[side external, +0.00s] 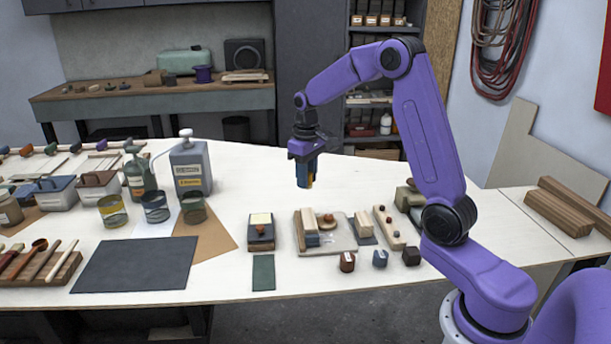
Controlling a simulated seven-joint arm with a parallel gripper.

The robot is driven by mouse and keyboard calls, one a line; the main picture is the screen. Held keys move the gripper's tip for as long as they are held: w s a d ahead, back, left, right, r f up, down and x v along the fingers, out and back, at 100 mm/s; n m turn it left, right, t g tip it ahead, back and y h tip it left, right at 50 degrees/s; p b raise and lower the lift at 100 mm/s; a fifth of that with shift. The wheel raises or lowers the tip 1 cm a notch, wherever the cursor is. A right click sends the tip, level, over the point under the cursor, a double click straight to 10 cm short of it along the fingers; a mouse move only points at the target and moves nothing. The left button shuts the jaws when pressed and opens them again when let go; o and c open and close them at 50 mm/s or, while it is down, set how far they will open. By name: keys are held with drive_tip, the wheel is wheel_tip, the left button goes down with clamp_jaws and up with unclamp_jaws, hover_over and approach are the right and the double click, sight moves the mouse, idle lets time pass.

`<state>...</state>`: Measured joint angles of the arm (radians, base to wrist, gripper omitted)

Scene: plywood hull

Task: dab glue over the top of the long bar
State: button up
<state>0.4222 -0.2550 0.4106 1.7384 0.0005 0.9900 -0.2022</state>
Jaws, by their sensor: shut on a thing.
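My gripper (305,160) hangs above the middle of the white table, pointing down. It is shut on a small dark blue piece (303,180) with a yellowish strip, held clear of the tabletop; I cannot tell exactly what it is. A long pale wooden bar (390,232) with dark round spots on top lies to the right, below my gripper in the picture. Another pale wooden bar (309,219) lies on a light board (335,243) beside small blocks. I cannot tell for sure which is the long bar, nor whether either carries glue.
A dark box with a pale top (261,232) stands left of the board. Jars, a grey can (190,168) and a dark mat (135,265) fill the left.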

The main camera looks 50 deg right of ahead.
sight(307, 208)
wheel_tip(307, 208, down, 7)
drive_tip(key=shift+s+r, duration=0.1)
drive_tip(key=shift+s+a, duration=0.5)
drive_tip(key=shift+a, duration=0.1)
drive_tip(key=shift+c, duration=0.4)
drive_tip(key=shift+s+a, duration=2.5)
drive_tip(key=shift+w+d, duration=3.05)
drive_tip(key=shift+d, duration=0.05)
drive_tip(key=shift+r, duration=4.05)
